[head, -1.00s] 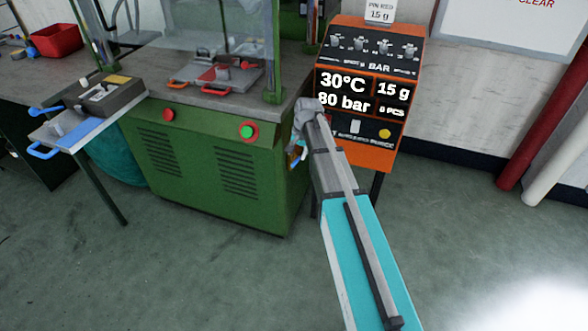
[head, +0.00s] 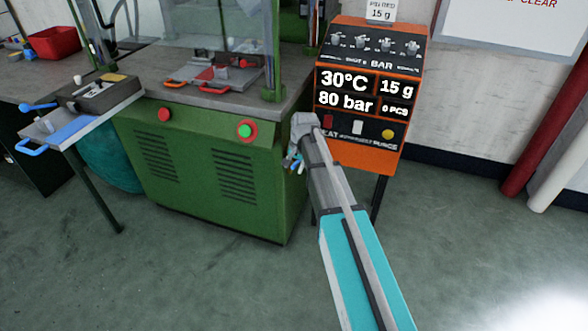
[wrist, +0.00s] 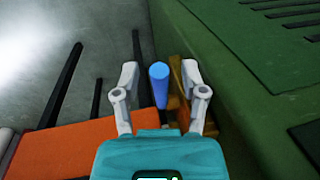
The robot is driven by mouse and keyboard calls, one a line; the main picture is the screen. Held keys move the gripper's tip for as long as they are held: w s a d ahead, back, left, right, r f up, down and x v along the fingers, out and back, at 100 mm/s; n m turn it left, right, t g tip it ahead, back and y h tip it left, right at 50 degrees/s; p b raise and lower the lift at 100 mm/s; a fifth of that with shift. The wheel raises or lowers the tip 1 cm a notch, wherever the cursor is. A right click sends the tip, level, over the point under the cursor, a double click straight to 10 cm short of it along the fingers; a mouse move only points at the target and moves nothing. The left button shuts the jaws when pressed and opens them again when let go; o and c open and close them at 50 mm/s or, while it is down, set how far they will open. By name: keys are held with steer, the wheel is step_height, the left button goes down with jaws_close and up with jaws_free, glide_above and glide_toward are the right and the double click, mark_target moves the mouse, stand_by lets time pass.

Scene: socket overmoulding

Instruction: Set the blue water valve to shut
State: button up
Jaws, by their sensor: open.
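The blue water valve shows in the wrist view as a blue handle (wrist: 159,85) with a rounded end, beside brass-coloured fittings (wrist: 178,103) along the green machine's side. My gripper (wrist: 158,66) is open, with one grey finger on each side of the blue handle. Gaps show between the handle and both fingers, so it does not look gripped. In the head view my gripper (head: 294,160) is small, at the right side of the green machine, and my arm hides most of the valve there.
The green machine (head: 210,175) stands close beside my gripper. An orange control unit (head: 375,155) on dark legs, reading 30°C and 80 bar, stands close behind my arm. A bench (head: 20,88) with a red bin (head: 55,42) is at the left. The floor in front is clear.

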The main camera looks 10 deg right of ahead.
jaws_close()
stand_by(0.3)
